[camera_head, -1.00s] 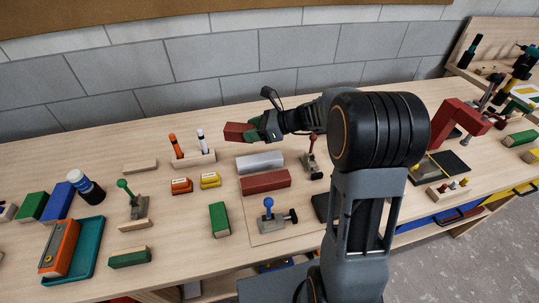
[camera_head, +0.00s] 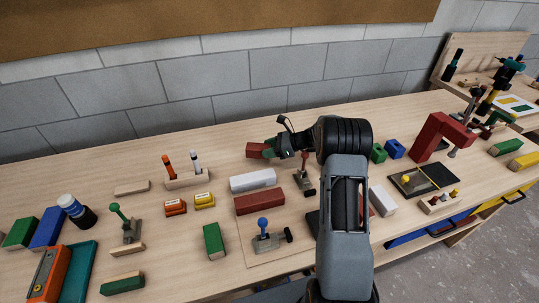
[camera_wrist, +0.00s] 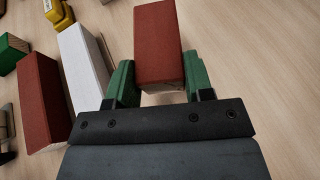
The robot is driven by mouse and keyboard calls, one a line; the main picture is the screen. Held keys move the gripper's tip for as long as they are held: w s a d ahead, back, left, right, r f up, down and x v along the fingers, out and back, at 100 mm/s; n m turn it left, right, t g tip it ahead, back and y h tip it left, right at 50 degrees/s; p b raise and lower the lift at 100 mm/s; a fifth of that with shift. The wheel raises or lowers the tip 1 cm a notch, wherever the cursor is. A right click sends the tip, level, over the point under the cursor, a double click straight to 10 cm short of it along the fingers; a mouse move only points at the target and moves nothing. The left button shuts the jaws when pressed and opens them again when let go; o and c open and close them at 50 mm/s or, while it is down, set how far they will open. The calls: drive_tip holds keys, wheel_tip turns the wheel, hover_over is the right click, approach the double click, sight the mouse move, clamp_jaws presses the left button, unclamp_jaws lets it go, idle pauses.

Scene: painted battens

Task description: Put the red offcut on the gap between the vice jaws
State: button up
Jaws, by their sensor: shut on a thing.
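The red offcut (camera_head: 257,150) is a brick-red block held off the bench behind the white bar. In the wrist view the offcut (camera_wrist: 158,42) sits between green fingertips, its far end sticking out. My gripper (camera_head: 271,147) is shut on it; it also shows in the wrist view (camera_wrist: 160,78). A white bar (camera_head: 253,181) and a dark red bar (camera_head: 259,202) lie side by side on a thin board, a narrow gap between them. They also show left of my gripper in the wrist view, white (camera_wrist: 84,62) and red (camera_wrist: 40,98). I cannot tell surely whether these are the vice jaws.
A red-handled clamp (camera_head: 304,178) stands right of the bars, a blue-knobbed clamp (camera_head: 266,238) in front. A green block (camera_head: 214,241) and orange (camera_head: 175,207) and yellow (camera_head: 204,200) blocks lie left. A pen holder (camera_head: 187,179) stands behind them. The bench behind the offcut is clear.

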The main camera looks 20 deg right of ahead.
drive_tip(key=shift+w+d+f, duration=0.15)
drive_tip(key=shift+d+f, duration=0.05)
drive_tip(key=shift+f, duration=0.15)
drive_tip(key=shift+f+p, duration=0.45)
drive_tip(key=shift+f, duration=1)
drive_tip(key=shift+f, duration=0.2)
drive_tip(key=o, duration=0.9)
drive_tip(key=shift+o, duration=0.2)
drive_tip(key=shift+r, duration=0.1)
